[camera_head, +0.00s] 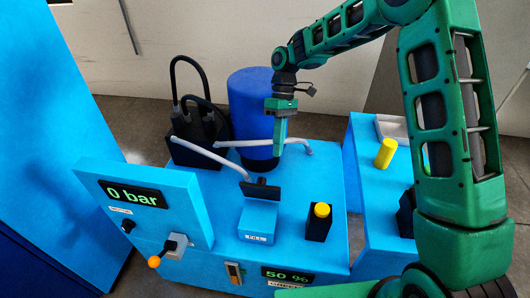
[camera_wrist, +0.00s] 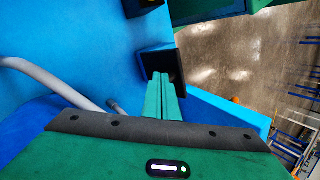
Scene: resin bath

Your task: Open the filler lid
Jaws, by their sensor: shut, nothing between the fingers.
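No label that I can read names the filler lid. A blue block with a small label on its front (camera_head: 257,223) stands on the blue machine top, with a flat black piece (camera_head: 262,189) on top that may be the lid; whether it is open I cannot tell. My gripper (camera_head: 279,154) points down in front of the dark blue cylinder, behind and above this block. In the wrist view its green fingers (camera_wrist: 163,90) are together and hold nothing. A dark square-framed part (camera_wrist: 160,62) shows beyond the fingertips; I cannot tell whether they touch it.
The dark blue cylinder (camera_head: 256,100) and grey pipes (camera_head: 206,154) are close to my gripper. A black post with a yellow cap (camera_head: 320,210) stands right of the block. A lever (camera_head: 174,246) is at the front left. A yellow cylinder (camera_head: 386,153) stands on the right-hand table.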

